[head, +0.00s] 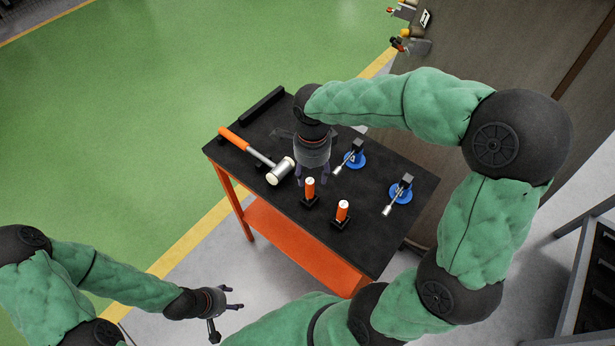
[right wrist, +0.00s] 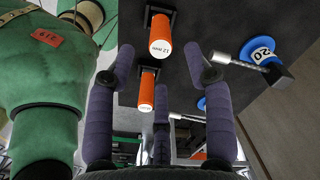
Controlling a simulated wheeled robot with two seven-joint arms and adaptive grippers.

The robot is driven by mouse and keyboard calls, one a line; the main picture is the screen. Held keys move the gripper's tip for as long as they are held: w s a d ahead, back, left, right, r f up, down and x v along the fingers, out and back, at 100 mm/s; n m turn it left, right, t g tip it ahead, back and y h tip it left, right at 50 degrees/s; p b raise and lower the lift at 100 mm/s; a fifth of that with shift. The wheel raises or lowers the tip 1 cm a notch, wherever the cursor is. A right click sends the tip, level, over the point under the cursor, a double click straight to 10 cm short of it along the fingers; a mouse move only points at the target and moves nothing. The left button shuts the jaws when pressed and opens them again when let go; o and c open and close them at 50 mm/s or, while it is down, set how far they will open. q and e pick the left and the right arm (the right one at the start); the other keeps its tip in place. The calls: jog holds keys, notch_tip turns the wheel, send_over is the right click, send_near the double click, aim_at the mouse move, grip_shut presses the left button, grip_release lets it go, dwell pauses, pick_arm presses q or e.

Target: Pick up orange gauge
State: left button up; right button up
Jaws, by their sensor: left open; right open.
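Two orange cylindrical gauges with white end faces stand in black holders on the black table top: one orange gauge (head: 309,187) at left and another (head: 343,210) to its right. In the right wrist view, the nearer-looking gauge (right wrist: 160,38) has "12 mm" on its end, and the other (right wrist: 147,88) shows below it. My right gripper (head: 312,180) is open and empty above the table, just behind the left gauge in the head view; its spread fingers (right wrist: 170,62) also show in the wrist view. My left gripper (head: 234,299) is open and empty, off the table's front left.
A mallet with an orange handle (head: 234,140) lies left of the right gripper. Two blue round pieces with metal rods (head: 355,159) (head: 402,192) sit at right. A black bar (head: 262,105) lies at the back. A brown panel (head: 490,60) stands beyond the table.

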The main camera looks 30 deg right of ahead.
aim_at(311, 183)
jog(key=f, duration=0.2)
jog(key=f+b, duration=0.1)
jog(key=f, duration=0.1)
jog(key=shift+s+a, duration=0.15)
jog(key=shift+s, duration=0.1)
jog(key=shift+w+f, duration=0.1)
jog(key=shift+f, duration=0.35)
jog(key=shift+w+f+b, duration=0.2)
jog(key=shift+f+b, duration=0.35)
jog(key=shift+f, duration=0.75)
jog(key=shift+w+f+b, duration=0.2)
jog(key=shift+f+b, duration=0.35)
jog(key=shift+f, duration=0.7)
grip_shut()
